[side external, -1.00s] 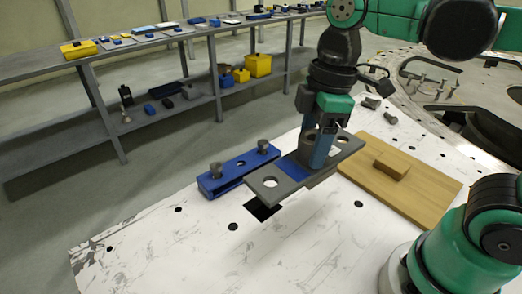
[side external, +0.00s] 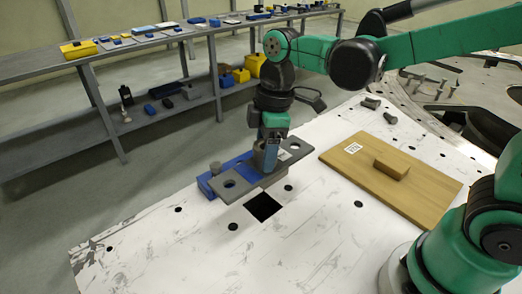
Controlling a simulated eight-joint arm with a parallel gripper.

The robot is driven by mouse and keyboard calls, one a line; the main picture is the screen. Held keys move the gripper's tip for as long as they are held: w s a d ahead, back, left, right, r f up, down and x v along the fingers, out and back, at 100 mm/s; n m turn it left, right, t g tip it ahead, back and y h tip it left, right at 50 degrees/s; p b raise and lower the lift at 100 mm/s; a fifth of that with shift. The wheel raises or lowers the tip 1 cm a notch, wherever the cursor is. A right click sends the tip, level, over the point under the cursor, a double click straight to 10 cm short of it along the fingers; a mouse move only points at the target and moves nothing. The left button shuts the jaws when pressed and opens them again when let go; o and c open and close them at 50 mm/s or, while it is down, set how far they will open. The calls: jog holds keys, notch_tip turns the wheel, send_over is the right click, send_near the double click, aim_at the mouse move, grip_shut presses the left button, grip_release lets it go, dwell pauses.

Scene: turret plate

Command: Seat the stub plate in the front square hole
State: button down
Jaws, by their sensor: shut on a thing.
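A dark square hole (side external: 263,206) shows open in the white table, just in front of the plate. The plate's underside is mostly hidden.
A grey bolt (side external: 215,168) stands on the blue fixture's left end. A wooden board (side external: 425,196) with a wooden handle block (side external: 391,169) lies to the right. The front of the white table (side external: 200,250) is clear.

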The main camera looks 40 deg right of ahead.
jog(key=shift+w+f, duration=0.25)
jog(key=shift+f, duration=3.8)
jog(key=shift+f, duration=1.25)
grip_release()
dwell(0.5)
jog(key=shift+r, duration=0.1)
jog(key=shift+r, duration=3.4)
